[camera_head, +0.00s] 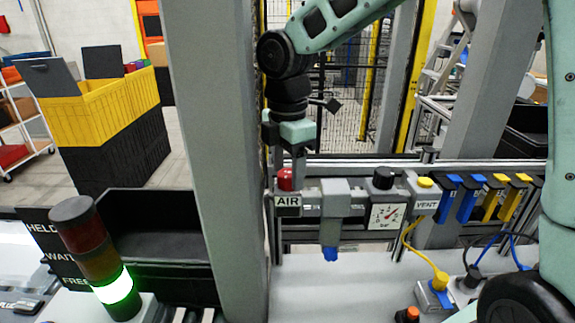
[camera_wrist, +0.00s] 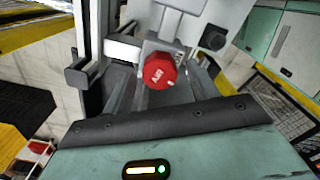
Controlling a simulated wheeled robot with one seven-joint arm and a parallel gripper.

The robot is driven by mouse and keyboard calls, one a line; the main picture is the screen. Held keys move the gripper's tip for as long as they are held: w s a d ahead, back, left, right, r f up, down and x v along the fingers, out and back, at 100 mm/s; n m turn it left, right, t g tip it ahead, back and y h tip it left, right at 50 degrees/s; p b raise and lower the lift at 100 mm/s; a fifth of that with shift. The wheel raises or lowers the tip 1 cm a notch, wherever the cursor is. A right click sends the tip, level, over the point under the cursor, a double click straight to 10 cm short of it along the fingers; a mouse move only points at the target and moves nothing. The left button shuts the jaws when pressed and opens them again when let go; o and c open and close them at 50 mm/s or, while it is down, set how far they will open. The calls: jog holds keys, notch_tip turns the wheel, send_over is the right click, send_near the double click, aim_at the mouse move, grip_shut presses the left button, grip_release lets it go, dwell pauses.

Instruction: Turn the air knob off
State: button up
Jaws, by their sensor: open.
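The red air knob (camera_head: 286,179) sits on top of the grey block with the AIR label (camera_head: 287,201), just right of the grey post. In the wrist view the red knob (camera_wrist: 159,70) shows white AIR lettering and a small white mark on its face. My gripper (camera_head: 293,168) points down right above the knob, its fingers close to it. In the wrist view my gripper is open, and the knob shows between its two grey fingers. I see no finger closed on it; exact depth and contact are hard to tell.
To the right along the rail are a pressure gauge (camera_head: 387,215) with a black knob (camera_head: 384,178), the VENT block with a yellow button (camera_head: 426,183), and blue and yellow levers. A grey post (camera_head: 215,150) stands close left. A stack light (camera_head: 97,255) glows green at front left.

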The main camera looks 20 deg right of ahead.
jog(key=shift+f, duration=0.1)
jog(key=c, duration=1)
jog(key=shift+m, duration=2.9)
jog(key=o, duration=1)
